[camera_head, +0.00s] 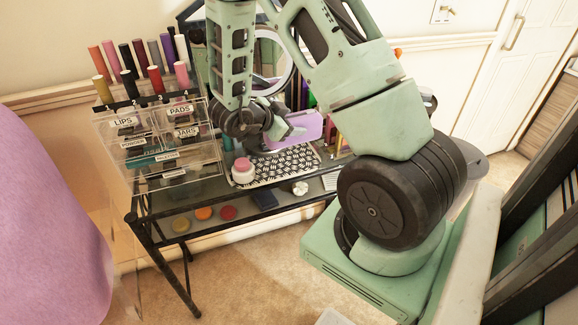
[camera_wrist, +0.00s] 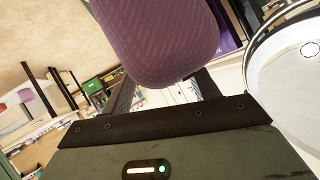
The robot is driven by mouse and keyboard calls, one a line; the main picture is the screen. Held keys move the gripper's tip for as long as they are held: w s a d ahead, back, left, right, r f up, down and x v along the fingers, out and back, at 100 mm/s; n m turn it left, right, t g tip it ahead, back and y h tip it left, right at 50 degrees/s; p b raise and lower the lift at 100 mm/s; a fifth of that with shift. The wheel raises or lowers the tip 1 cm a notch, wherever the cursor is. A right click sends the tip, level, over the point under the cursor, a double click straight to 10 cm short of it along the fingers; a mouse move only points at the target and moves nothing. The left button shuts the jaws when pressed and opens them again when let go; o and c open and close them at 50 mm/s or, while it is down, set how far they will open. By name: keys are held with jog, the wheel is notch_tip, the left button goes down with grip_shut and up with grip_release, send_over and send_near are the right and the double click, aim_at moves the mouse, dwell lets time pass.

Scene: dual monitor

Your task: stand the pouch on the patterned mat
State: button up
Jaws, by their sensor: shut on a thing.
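The purple pouch (camera_head: 297,129) is at my gripper (camera_head: 272,122), over the back part of the black-and-white patterned mat (camera_head: 285,168) on the desk. In the wrist view the pouch (camera_wrist: 160,45) fills the top middle, between the two dark fingers of my gripper (camera_wrist: 163,84), which is shut on it. The pouch hides part of the fingers. I cannot tell whether its lower edge touches the mat. The front of the mat is bare.
A white jar with a pink lid (camera_head: 243,171) stands at the mat's left edge. A clear organizer (camera_head: 165,140) with several colored tubes stands further left. A round mirror (camera_head: 272,58) is behind my gripper. A small white object (camera_head: 300,188) is in front of the mat.

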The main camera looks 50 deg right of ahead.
notch_tip(320, 180, down, 10)
jog(key=shift+r, duration=0.25)
jog(key=o, duration=1.2)
jog(key=v, duration=1.2)
jog(key=shift+r+b, duration=0.1)
jog(key=shift+b, duration=0.3)
